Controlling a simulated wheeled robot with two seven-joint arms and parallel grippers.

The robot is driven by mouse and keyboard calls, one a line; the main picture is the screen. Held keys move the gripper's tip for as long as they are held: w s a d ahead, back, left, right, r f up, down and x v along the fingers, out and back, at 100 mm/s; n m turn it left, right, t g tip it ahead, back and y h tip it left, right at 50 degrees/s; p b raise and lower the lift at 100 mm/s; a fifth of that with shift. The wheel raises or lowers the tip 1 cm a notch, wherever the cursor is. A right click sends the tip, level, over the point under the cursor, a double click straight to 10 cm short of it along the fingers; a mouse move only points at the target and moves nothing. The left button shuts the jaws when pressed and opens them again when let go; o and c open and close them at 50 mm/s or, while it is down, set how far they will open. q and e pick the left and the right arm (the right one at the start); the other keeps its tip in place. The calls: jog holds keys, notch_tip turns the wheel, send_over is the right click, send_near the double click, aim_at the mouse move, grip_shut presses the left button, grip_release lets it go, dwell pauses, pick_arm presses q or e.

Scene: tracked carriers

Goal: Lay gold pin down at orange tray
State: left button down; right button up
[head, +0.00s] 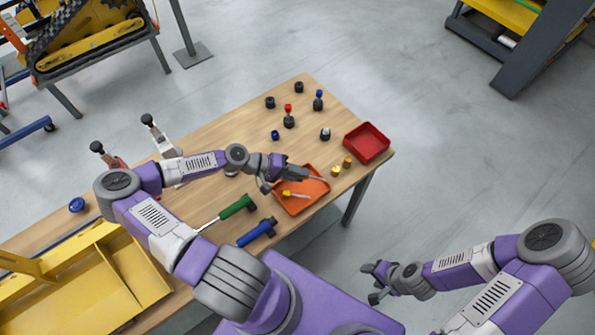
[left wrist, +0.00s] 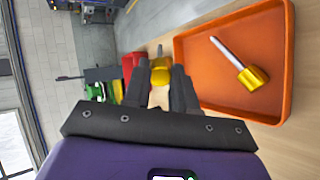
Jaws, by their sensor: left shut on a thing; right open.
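My left gripper (head: 314,179) is just above the orange tray (head: 313,206). My right gripper (head: 376,282) is open and empty, off the table's right side.
Two gold pieces (head: 336,171) (head: 347,162) stand between the orange tray and the red tray (head: 385,151). Red, blue and black pieces (head: 289,117) stand farther back.

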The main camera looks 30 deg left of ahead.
pick_arm(q)
jog(key=shift+f+b, duration=1.75)
jog(key=shift+f, duration=1.25)
jog(key=c, duration=0.8)
grip_release()
jog(key=v, duration=0.7)
jog(key=shift+s+a+r, duration=0.15)
jog(key=shift+a, duration=0.1)
